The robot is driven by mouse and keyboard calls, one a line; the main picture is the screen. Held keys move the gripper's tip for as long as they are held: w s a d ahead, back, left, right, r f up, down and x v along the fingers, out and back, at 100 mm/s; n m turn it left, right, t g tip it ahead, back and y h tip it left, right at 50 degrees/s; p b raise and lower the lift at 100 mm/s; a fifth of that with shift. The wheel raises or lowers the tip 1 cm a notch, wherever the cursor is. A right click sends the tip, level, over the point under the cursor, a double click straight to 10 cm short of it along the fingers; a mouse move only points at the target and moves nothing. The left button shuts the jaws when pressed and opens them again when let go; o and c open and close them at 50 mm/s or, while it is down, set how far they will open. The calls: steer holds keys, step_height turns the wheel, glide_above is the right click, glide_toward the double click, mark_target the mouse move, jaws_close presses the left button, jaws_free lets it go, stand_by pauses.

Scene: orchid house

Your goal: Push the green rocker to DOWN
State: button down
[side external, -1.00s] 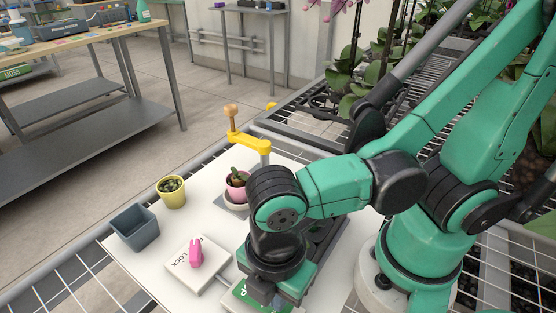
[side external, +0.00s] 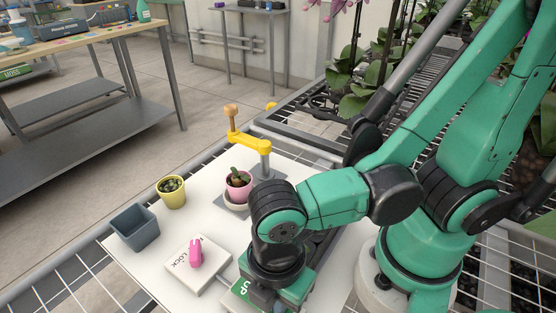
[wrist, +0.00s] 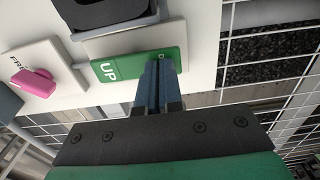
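The green rocker (wrist: 108,70) shows in the wrist view, with white UP lettering on its left half. Part of a letter shows on its right half, and the rest is hidden by my fingers. My gripper (wrist: 160,64) has its two dark blue fingers together with nothing between them, over the right half of the rocker. I cannot tell whether the fingertips touch it. In the side view the UP end of the rocker (side external: 239,294) shows at the bottom edge, and my gripper covers the rest.
A pale block with a pink knob (side external: 196,253) lies left of the rocker. A grey square pot (side external: 134,228), a yellow pot (side external: 172,193), a pink pot (side external: 238,188) and a yellow crank (side external: 249,142) stand on the white board. A dark tray (wrist: 105,14) adjoins the rocker.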

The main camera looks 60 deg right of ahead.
steer(key=shift+f, duration=0.25)
steer(key=shift+r, duration=3.55)
steer(key=w+d+r+m+t, duration=0.2)
steer(key=w+d+m+t, duration=0.5)
steer(key=w+d+m, duration=0.5)
steer(key=d+m, duration=0.3)
steer(key=m, duration=0.3)
steer(key=shift+w+r, duration=0.35)
steer(key=shift+r, duration=0.05)
